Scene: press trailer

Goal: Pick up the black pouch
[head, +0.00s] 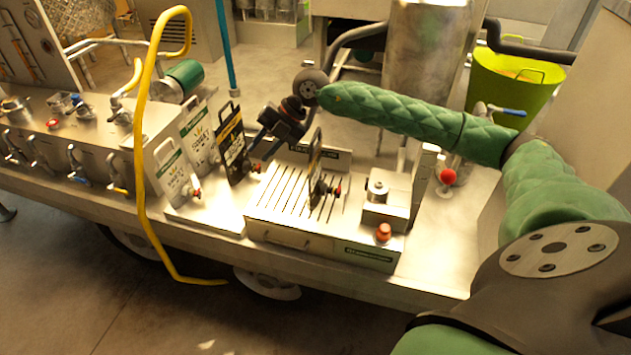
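The black pouch (231,150) stands upright on the metal deck, with a yellow band, white lettering, a handle at its top and a red-capped spout low on its right side. White pouches (196,135) with green bands stand to its left. My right gripper (257,151) is just right of the black pouch, pointing down and left. Its dark fingers look apart, with nothing seen between them. Whether a finger touches the pouch is unclear. Another dark pouch (316,160) stands nearly edge-on at the slotted tray, right of the gripper. My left gripper is out of view.
The slotted metal tray (285,232) sits right of the pouches, with a small metal box (388,198) and a red button (383,232) beside it. A yellow hose (139,150) rises at the left. A green bucket (512,85) stands back right. A large metal cylinder (425,60) stands behind my arm.

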